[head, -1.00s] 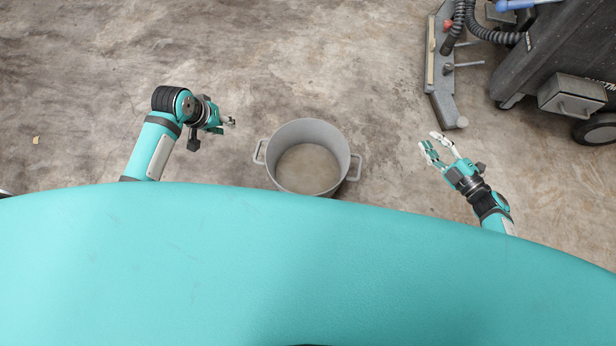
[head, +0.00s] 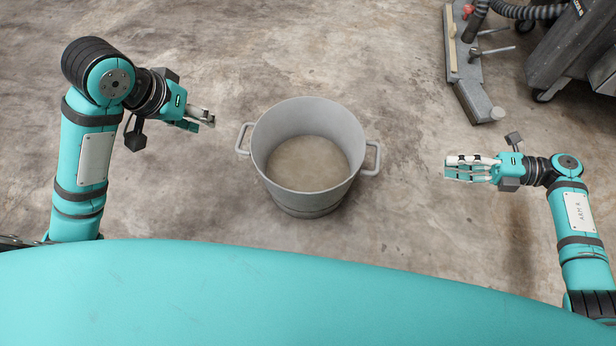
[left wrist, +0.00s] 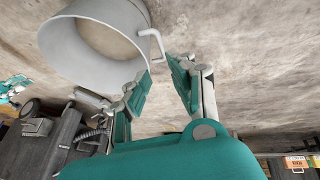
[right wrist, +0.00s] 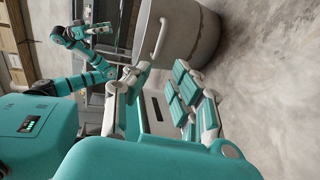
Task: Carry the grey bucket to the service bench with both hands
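The grey bucket (head: 306,203) stands upright on the floor between my grippers, with a side handle at left (head: 244,139) and right (head: 373,158). In the right wrist view the fingers (right wrist: 160,105) are spread, with the bucket (right wrist: 185,35) beyond. No service bench is identifiable.
A dark wheeled machine (head: 575,60) with a black hose (head: 530,12) stands at the upper right. A grey floor tool (head: 470,85) lies beside it. The concrete floor around the bucket is clear.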

